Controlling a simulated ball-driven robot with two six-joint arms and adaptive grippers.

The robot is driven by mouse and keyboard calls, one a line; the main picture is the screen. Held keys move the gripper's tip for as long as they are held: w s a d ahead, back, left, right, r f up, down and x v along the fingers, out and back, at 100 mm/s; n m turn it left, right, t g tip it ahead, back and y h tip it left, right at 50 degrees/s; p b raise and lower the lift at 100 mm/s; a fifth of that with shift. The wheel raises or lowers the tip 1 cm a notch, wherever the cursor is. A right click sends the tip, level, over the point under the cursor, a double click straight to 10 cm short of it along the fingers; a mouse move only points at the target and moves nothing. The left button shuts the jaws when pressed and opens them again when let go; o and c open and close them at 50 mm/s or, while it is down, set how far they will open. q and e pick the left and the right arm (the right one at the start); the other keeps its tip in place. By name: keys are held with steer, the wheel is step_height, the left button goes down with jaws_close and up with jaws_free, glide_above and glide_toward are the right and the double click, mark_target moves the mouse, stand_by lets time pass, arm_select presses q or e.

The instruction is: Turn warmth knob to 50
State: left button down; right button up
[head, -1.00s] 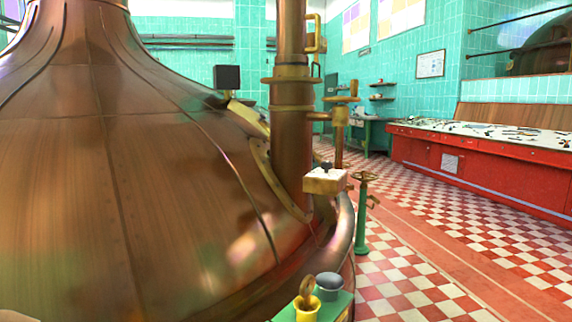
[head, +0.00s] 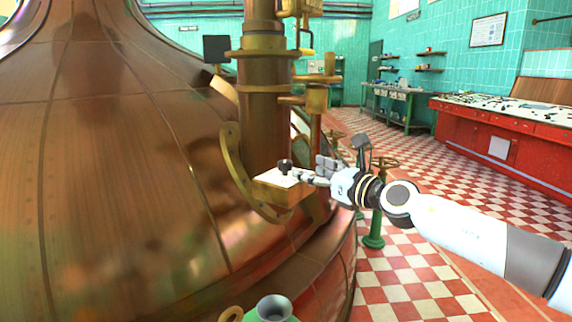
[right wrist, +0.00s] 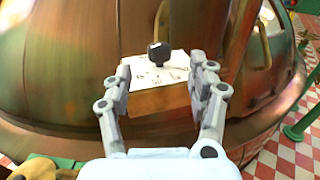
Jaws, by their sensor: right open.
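The black warmth knob (head: 285,166) stands on a white dial plate on top of a brass box (head: 279,190) beside the copper kettle. In the right wrist view the knob (right wrist: 156,52) is just beyond the fingertips, above small printed numbers; one near the front looks like 50. I cannot tell where the knob points. My right gripper (head: 308,177) reaches in from the right, close to the knob. In the right wrist view its fingers (right wrist: 164,70) are spread on both sides of the dial plate (right wrist: 160,70), with nothing between the tips but the plate area. My left gripper is out of view.
The big copper kettle (head: 110,170) fills the left. A copper pipe (head: 264,110) with brass fittings rises behind the box. A green valve stand (head: 375,225) stands behind my right arm. Checkered floor lies open at right, before a red console (head: 500,130).

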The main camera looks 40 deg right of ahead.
mark_target(290, 163)
steer(key=w, duration=0.3)
steer(key=w+b, duration=0.1)
steer(key=w, duration=0.2)
steer(key=w+a+b, duration=0.1)
steer(key=w, duration=0.2)
steer(key=shift+f, duration=0.15)
steer(key=shift+w, duration=0.25)
